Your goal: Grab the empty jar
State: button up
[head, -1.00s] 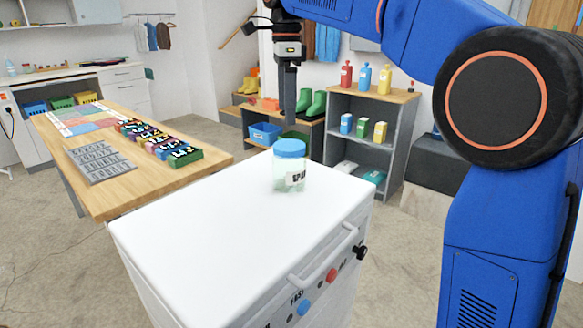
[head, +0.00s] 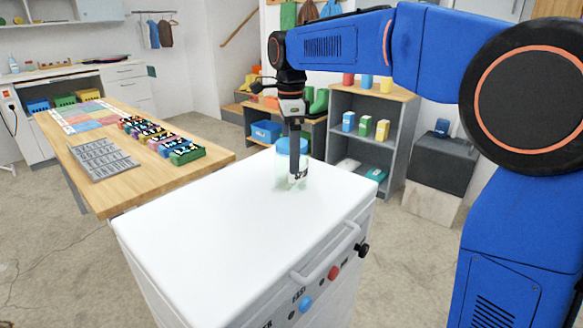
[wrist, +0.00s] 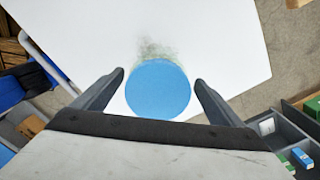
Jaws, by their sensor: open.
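The jar (head: 281,173) is clear with a blue lid and a dark-lettered label. It stands upright near the far end of the white machine top (head: 215,215). My gripper (head: 296,178) points down at the jar, and its finger hides part of the lid and label in the head view. In the wrist view the round blue lid (wrist: 158,89) lies between the two open fingers (wrist: 158,85), with a gap visible on each side.
A wooden table (head: 110,195) with a grey letter tray (head: 103,158) and colored blocks (head: 160,139) stands at the left. A shelf with bottles (head: 372,128) stands behind the machine. A handle (head: 330,256) and knobs line the machine's front. Most of its white top is clear.

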jog(key=shift+s+f, duration=0.1)
jog(key=shift+f, duration=1.55)
jog(key=c, duration=1.3)
